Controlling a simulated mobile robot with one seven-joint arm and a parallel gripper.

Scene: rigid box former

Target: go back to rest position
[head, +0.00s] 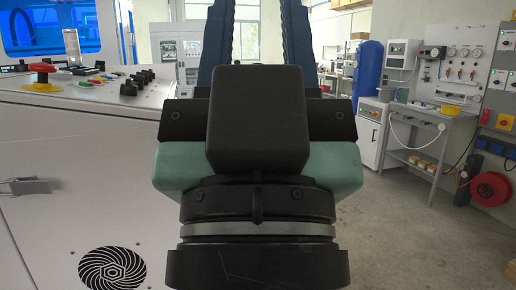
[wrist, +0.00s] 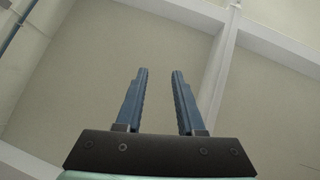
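My gripper (head: 254,40) stands upright in the middle of the head view, close to the camera. Its two blue fingers point up, and their tips are cut off by the top edge. The dark wrist housing below hides the lower part of the fingers. In the wrist view my gripper (wrist: 159,72) shows two blue fingers with a clear gap between them. Nothing is between the fingers. Behind them are only the ceiling and beams.
A white machine cabinet (head: 70,160) with a control panel and a red emergency button (head: 42,67) stands close on the left. A workbench (head: 435,113), a blue tank (head: 368,70) and a red reel (head: 490,189) are at the right. The grey floor (head: 420,240) at right is clear.

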